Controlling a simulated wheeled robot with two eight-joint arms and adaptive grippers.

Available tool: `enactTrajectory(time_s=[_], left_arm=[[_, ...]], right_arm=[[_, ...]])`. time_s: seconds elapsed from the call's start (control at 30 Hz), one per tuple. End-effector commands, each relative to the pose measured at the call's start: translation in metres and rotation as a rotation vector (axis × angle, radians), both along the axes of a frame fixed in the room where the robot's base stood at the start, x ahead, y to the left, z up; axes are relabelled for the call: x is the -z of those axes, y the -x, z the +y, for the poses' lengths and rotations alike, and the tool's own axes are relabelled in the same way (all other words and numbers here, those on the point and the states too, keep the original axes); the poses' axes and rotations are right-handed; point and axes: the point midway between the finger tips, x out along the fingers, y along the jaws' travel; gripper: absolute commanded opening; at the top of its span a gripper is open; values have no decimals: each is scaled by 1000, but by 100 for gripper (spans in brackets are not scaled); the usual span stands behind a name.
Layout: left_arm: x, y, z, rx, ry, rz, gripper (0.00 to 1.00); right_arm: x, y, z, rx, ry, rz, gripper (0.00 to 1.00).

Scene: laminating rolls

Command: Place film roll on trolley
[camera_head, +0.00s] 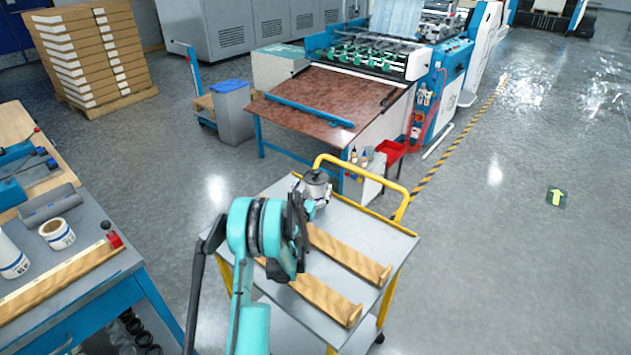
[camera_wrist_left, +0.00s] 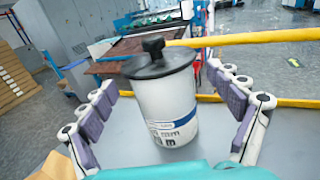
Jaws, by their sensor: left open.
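A white film roll (camera_wrist_left: 165,108) with a blue-banded label stands upright on the trolley's grey top. A dark disc with a black knob covers its upper end. In the head view the roll (camera_head: 317,184) is at the trolley's far end, near the yellow handle, partly hidden by my left wrist. My left gripper (camera_wrist_left: 162,85) is open, with its fingers apart on either side of the roll; I see gaps between the fingers and the roll. The trolley (camera_head: 376,232) has two wooden rails on its top. My right gripper is not in view.
A workbench (camera_head: 95,245) at the left holds other white rolls (camera_head: 57,233) and a wooden rail. A laminating machine with a brown feed table (camera_head: 325,100) stands behind the trolley. Open floor (camera_head: 510,260) lies to the right. Stacked boxes (camera_head: 95,50) are at the back left.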

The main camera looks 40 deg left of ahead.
Motion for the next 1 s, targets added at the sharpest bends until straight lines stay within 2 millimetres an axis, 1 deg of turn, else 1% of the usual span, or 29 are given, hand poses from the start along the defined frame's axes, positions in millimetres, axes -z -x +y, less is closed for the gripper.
enactTrajectory(time_s=[0.03,0.1,0.27,0.3,0.4,0.47,0.57,0.67,0.7,0.77,0.8,0.83,0.9,0.97,1.0], left_arm=[[-2,12,-3,-2,0,0,90],[-3,28,-9,-1,0,0,90],[-2,58,-19,-1,0,0,90],[1,64,-20,-1,0,0,90],[2,76,-24,-1,0,0,90],[1,80,-26,-1,2,-1,90],[-12,82,-30,-9,52,-25,90],[-44,80,-38,-39,203,-93,90],[-61,81,-43,-57,297,-132,90],[-87,84,-51,-90,464,-197,90],[-103,87,-58,-117,587,-241,90],[-113,91,-64,-136,682,-272,90],[-132,102,-78,-188,904,-337,90],[-142,114,-93,-235,1093,-385,90],[-147,124,-104,-270,1219,-413,90]], right_arm=[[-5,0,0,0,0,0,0],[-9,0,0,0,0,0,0],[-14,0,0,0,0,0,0],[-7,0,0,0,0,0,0],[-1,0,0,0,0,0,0],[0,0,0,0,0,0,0],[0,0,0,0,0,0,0],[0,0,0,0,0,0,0],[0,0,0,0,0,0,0],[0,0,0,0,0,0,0],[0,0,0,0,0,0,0],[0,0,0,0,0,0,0],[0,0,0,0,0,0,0],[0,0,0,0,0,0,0],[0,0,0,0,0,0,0]])
